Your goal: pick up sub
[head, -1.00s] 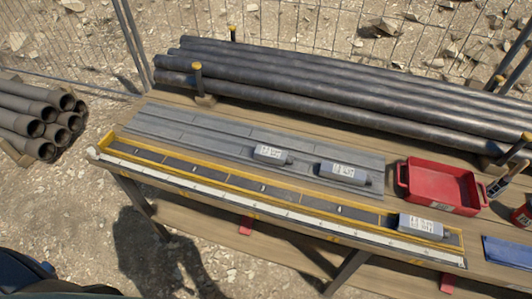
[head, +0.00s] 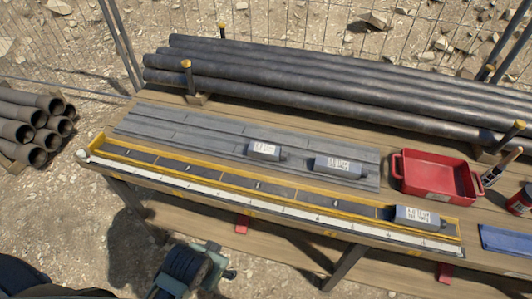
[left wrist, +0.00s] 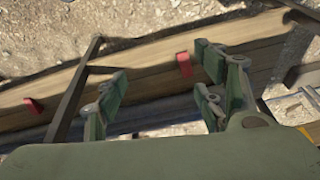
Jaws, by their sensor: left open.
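Three grey cylindrical subs with white labels lie on their sides on the workbench. One sub (head: 265,150) and a second sub (head: 338,167) lie on the grey grooved mat. A third sub (head: 420,218) lies at the right end of the long yellow-edged tray (head: 300,203). My left gripper (head: 218,268) is at the bottom of the head view, in front of the bench and apart from all three subs. In the left wrist view my left gripper (left wrist: 158,82) is open and empty, with the bench's lower plank beyond it. My right gripper is not in view.
A red tray (head: 435,190) stands right of the mat. A blue cloth-like item (head: 505,241) lies at the front right. Long dark pipes (head: 330,90) lie behind, between yellow-capped posts. A white ruler strip (head: 270,211) runs along the front edge.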

